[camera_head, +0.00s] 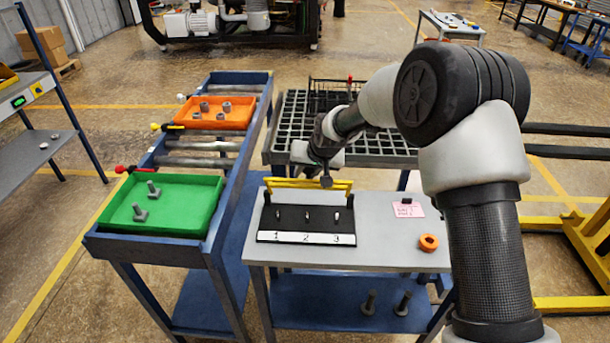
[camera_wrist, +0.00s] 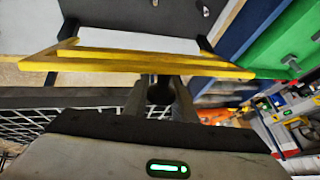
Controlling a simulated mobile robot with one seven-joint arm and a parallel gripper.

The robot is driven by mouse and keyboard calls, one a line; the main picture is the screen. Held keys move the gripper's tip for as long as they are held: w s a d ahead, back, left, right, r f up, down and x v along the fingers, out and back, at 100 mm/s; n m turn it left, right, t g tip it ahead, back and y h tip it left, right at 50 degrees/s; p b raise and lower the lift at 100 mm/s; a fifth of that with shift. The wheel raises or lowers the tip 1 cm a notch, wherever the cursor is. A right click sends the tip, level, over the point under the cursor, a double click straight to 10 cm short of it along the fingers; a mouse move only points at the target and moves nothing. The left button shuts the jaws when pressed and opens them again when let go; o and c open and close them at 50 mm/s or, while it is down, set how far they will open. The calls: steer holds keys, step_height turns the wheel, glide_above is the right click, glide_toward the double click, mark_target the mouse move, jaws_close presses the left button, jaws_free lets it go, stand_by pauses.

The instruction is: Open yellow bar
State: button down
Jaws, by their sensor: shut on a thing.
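The yellow bar (camera_head: 307,184) belongs to the black fixture (camera_head: 306,218) with a white strip numbered 1, 2, 3 on the grey table. It runs along the back edge of the fixture, above the small upright pins. My gripper (camera_head: 326,180) is at the right part of the bar, coming from behind. In the wrist view the yellow bar (camera_wrist: 130,62) crosses the picture, and my gripper (camera_wrist: 160,85) is shut on it near the middle. The exact contact of the fingertips is partly hidden behind the bar.
A green tray (camera_head: 175,204) with bolts and an orange tray (camera_head: 217,112) with nuts sit on the blue roller cart at left. A pink note (camera_head: 408,210) and an orange ring (camera_head: 428,242) lie on the grey table (camera_head: 375,245). A dark grid rack (camera_head: 375,148) stands behind.

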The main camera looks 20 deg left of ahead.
steer(key=shift+w+a+f+b, duration=0.1)
steer(key=shift+w+f+b, duration=0.1)
steer(key=shift+w+b, duration=0.35)
steer(key=shift+w+a+f+b, duration=0.1)
steer(key=shift+w+f+b, duration=0.05)
steer(key=shift+w+b, duration=0.35)
steer(key=shift+s+d+f, duration=0.15)
steer(key=shift+f, duration=0.15)
stand_by(0.3)
steer(key=c, duration=1.6)
jaws_free()
steer(key=shift+o, duration=0.7)
steer(key=shift+w, duration=0.2)
steer(key=v, duration=1.7)
steer(key=shift+r+b, duration=0.4)
steer(key=shift+r, duration=0.05)
